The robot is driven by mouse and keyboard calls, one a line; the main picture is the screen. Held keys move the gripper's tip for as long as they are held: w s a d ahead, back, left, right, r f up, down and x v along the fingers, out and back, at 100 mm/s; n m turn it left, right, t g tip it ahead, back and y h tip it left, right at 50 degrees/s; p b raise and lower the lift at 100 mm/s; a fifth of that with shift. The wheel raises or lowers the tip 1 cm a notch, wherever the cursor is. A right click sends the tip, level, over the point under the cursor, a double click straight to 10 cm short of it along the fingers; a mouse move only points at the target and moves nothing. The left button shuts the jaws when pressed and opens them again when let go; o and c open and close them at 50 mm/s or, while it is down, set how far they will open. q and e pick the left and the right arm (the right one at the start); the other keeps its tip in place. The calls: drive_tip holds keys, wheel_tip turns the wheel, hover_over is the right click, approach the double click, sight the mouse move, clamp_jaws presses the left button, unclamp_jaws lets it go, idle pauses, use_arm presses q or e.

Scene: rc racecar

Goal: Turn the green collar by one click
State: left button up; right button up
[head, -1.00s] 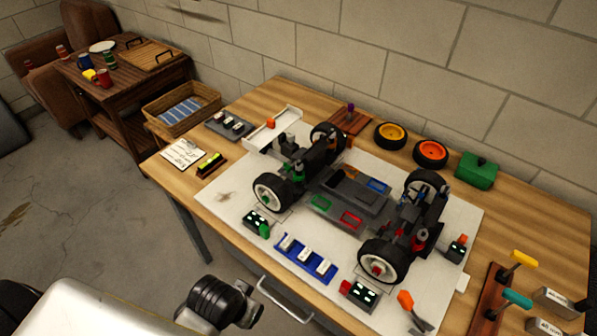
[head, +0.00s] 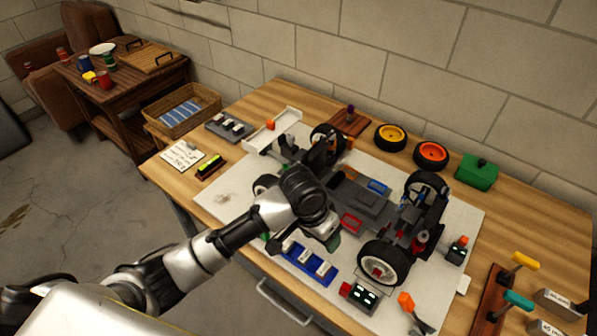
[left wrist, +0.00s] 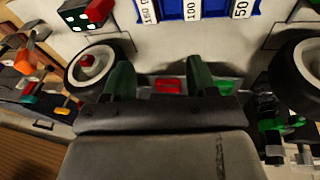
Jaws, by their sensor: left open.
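The RC car (head: 350,200) stands on a white mat on the bench. In the left wrist view a green ring-like part, seemingly the green collar (left wrist: 270,125), shows at the lower right beside a wheel (left wrist: 303,65). In the head view my left arm covers that corner of the car. My left gripper (left wrist: 161,80) is open and empty, above the near side of the chassis. It is apart from the green collar, which lies to the right of its fingers in the wrist view. A red tray (left wrist: 167,85) shows between the fingers. My right gripper is out of view.
A blue holder (head: 305,262) with white labelled blocks lies in front of the car. A display box with a red part (head: 360,293) stands near the front wheel (head: 383,263). Spare wheels (head: 390,137), a green box (head: 477,172) and a tool rack (head: 492,300) surround the mat.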

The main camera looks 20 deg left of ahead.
sight(298, 167)
use_arm(q)
drive_tip(key=w+a+r+n+y, duration=0.1)
drive_tip(key=w+a+r, duration=0.2)
drive_tip(key=w+r, duration=0.1)
drive_tip(key=w+a+r+n+y, duration=0.1)
drive_tip(key=w+a+r, duration=0.2)
drive_tip(key=w+r, duration=0.1)
drive_tip(key=w+a+r+n, duration=0.2)
drive_tip(key=w+a+r, duration=0.1)
drive_tip(key=w, duration=0.3)
drive_tip(key=shift+w+a+r+g+y, duration=0.25)
drive_tip(key=shift+a+r+g+y, duration=0.15)
drive_tip(key=shift+r, duration=0.2)
drive_tip(key=shift+w, duration=0.1)
wheel_tip(298, 167, down, 10)
drive_tip(key=shift+f+p, duration=0.25)
drive_tip(key=shift+p, duration=0.15)
drive_tip(key=c, duration=0.9)
